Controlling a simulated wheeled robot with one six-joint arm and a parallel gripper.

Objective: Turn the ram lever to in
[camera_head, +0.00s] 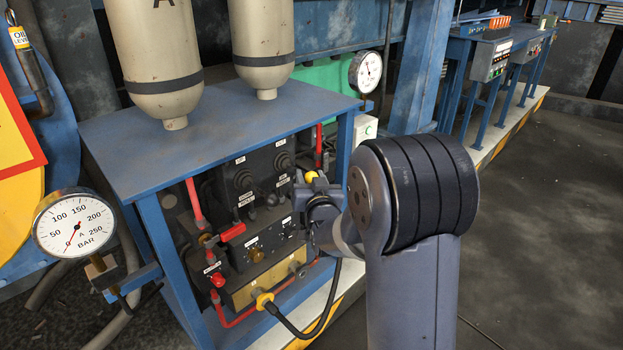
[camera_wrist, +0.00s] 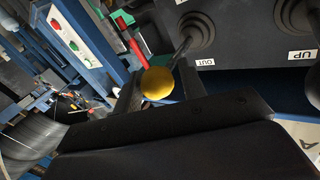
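The ram lever, marked OUT beside its base in the wrist view, has a black rubber boot (camera_wrist: 195,32), a dark rod and a yellow ball knob (camera_wrist: 158,83). The rod leans out from the boot past the OUT label. The knob also shows in the head view (camera_head: 311,176), at the right side of the black control box (camera_head: 240,185). My gripper (camera_head: 316,200) is at the knob, and its dark body fills the lower wrist view.
A second booted lever (camera_wrist: 297,15) with an UP label stands beside the ram lever. A blue table frame (camera_head: 220,130) carrying two tanks surrounds the box. Red pipes (camera_head: 195,200) and a black hose (camera_head: 310,330) run close by. Open floor (camera_head: 540,220) lies at right.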

